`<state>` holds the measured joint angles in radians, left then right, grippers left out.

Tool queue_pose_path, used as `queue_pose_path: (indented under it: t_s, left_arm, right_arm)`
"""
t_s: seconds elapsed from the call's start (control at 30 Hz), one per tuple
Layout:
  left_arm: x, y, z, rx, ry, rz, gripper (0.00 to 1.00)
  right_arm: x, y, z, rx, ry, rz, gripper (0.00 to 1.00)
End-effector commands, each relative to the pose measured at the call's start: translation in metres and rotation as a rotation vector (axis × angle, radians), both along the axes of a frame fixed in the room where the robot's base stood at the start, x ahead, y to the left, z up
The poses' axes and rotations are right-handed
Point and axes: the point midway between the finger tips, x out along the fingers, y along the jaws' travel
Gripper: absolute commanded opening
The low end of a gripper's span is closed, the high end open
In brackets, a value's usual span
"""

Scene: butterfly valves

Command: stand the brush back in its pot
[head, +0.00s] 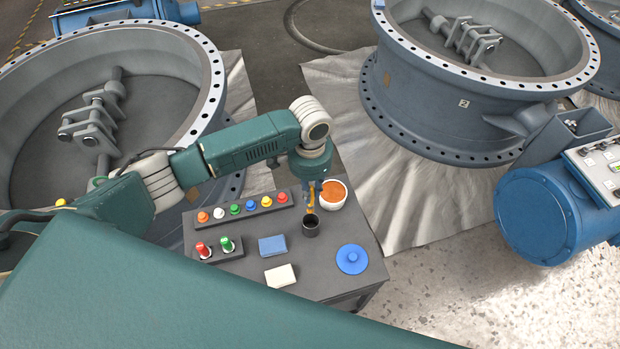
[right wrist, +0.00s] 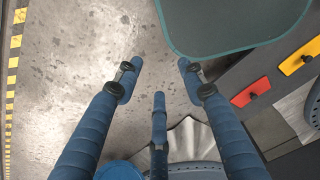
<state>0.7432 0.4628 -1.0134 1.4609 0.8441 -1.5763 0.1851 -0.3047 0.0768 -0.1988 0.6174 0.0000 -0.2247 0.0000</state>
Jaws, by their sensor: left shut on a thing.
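A small dark pot (head: 311,229) stands upright on the grey table. My left gripper (head: 315,189) comes down over the back of the table, just above the pot, and is shut on the brush (head: 310,204). The brush shows as a thin yellow-orange piece, roughly upright, its lower end at the pot's mouth. I cannot tell whether that end is inside the rim or just above or behind it. The gripper's fingers are small and partly hidden by the wrist. My right gripper (right wrist: 158,82) is open and empty above the speckled floor in the right wrist view.
On the table (head: 323,278) a white bowl (head: 334,205) with orange contents stands close right of my left gripper. A blue lid-like disc (head: 352,260), a blue block (head: 272,246), a pale block (head: 281,276) and button panels (head: 238,210) lie around. Big valve rings (head: 440,110) stand behind.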

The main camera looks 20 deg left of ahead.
Motion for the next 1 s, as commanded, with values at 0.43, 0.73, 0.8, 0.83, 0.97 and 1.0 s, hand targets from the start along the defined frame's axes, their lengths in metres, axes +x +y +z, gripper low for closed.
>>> queue_pose_path:
  t_s: [0.43,0.73,0.8,0.83,0.97,1.0]
  left_arm:
    - [0.005,0.000,-0.017,0.004,-0.001,-0.022,0.00]
    - [0.005,0.000,-0.040,0.004,-0.003,-0.020,0.00]
    - [0.005,0.001,-0.045,0.004,-0.003,-0.020,0.00]
    - [0.005,0.001,-0.047,0.004,-0.003,-0.020,0.00]
    - [0.005,0.001,-0.056,0.003,-0.002,-0.020,0.00]
    - [0.004,0.001,-0.059,0.004,-0.001,-0.020,0.00]
  right_arm:
    - [0.012,-0.005,-0.015,-0.005,-0.020,0.002,0.40]
    - [0.018,-0.004,-0.039,-0.003,-0.027,0.003,0.40]
    - [0.012,-0.003,-0.045,-0.002,-0.019,0.003,0.40]
    - [0.009,-0.003,-0.048,-0.002,-0.015,0.003,0.40]
    - [0.001,0.000,-0.059,0.000,-0.003,0.002,0.40]
    - [0.000,0.001,-0.062,0.001,-0.002,0.001,0.40]
